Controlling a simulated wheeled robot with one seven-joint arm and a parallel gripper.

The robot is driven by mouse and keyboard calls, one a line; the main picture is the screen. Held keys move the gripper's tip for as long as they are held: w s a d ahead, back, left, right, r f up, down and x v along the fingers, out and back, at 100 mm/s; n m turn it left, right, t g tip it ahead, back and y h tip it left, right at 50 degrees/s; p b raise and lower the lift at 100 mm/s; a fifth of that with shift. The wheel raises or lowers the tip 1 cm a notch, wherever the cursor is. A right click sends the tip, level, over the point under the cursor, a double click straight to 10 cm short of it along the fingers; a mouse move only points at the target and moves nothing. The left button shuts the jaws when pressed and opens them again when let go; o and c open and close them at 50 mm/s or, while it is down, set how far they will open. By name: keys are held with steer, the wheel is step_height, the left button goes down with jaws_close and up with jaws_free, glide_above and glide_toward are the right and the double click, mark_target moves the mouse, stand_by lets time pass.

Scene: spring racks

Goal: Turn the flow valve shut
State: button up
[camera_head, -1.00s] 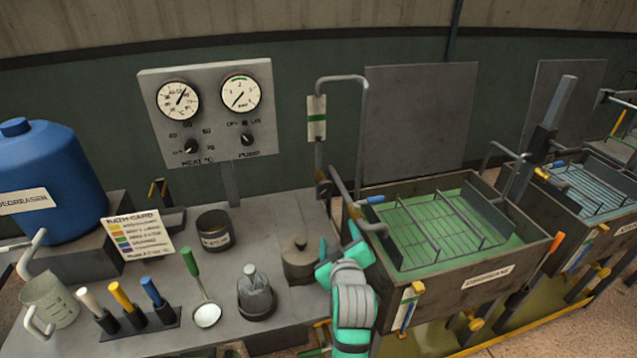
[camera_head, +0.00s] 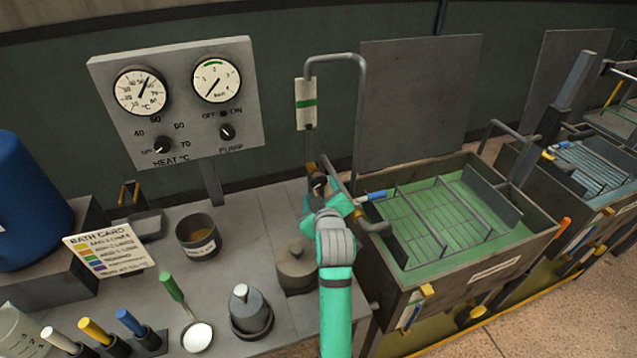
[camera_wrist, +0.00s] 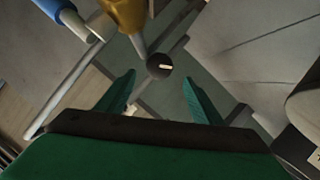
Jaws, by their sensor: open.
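The flow valve looks to be a small dark round knob (camera_head: 318,183) on the pipe below the flow gauge. In the wrist view this knob (camera_wrist: 157,70) has a short white mark, roughly level in the picture, and a brass-coloured fitting (camera_wrist: 124,14) just above it. My gripper (camera_head: 332,204) is at the valve, at the left end of the green bath. In the wrist view my gripper (camera_wrist: 160,78) is open, with one teal finger on each side of the knob. The fingers look apart from it; I cannot tell how far ahead it is.
A flow gauge with a green band (camera_head: 306,103) hangs on the bent grey pipe (camera_head: 338,57). The green bath tank (camera_head: 490,272) stands right, with a blue-tipped handle (camera_head: 374,196) close to my gripper. A lidded pot (camera_head: 296,275) sits left of my arm. The dial panel (camera_head: 180,122) is further left.

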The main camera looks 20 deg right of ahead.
mark_target(319, 182)
steer(key=shift+x, duration=3.05)
steer(key=shift+d, duration=0.1)
